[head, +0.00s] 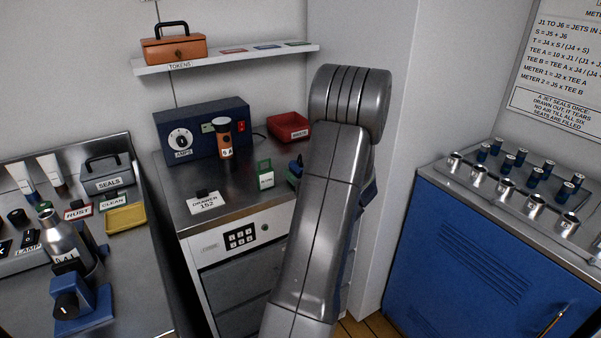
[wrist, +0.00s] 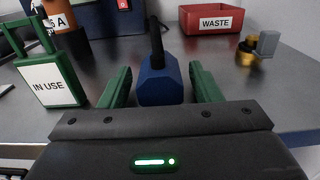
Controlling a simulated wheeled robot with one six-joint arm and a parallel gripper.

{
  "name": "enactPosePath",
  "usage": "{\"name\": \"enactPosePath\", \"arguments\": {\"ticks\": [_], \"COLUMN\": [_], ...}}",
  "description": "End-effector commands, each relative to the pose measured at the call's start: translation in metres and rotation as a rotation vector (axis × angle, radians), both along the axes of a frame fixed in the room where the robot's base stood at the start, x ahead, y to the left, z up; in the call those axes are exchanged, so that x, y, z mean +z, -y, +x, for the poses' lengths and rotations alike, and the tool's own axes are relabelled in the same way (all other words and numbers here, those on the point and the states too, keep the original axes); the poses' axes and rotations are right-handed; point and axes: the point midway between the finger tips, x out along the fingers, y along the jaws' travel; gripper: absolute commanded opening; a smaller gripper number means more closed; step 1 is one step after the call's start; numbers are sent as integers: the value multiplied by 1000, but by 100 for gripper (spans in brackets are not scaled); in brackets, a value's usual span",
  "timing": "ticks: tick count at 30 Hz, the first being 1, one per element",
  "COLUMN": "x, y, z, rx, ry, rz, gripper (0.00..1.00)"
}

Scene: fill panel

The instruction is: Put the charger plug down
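The charger plug, a blue faceted block (wrist: 160,85) with a black stem or cable rising from its top, is upright in the middle of the wrist view. My gripper (wrist: 162,88) has a green finger on each side of it, with a narrow gap showing on both sides, so the fingers look open around it. The plug's underside is hidden by my gripper's dark body, so contact with the grey counter (wrist: 100,52) cannot be seen. In the head view a blue piece, apparently the plug (head: 296,167), shows just left of my arm, which hides most of my gripper.
A green "IN USE" tag (wrist: 50,78) stands close on the left. A red waste tray (wrist: 212,20) is behind, and a brass part with a grey tab (wrist: 250,52) is on the right. A blue meter box (head: 205,130) and copper canister (head: 224,138) stand at the back.

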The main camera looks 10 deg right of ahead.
Motion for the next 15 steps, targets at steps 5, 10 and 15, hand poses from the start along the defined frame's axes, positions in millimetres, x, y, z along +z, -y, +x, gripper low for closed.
{"name": "enactPosePath", "arguments": {"ticks": [5, 10, 15], "x": [4, 3, 2], "y": [0, 11, 25], "z": [0, -23, -59], "rx": [0, -5, -5], "ry": [0, 1, 0], "rz": [0, 0, 0], "gripper": [58, 58, 58]}}
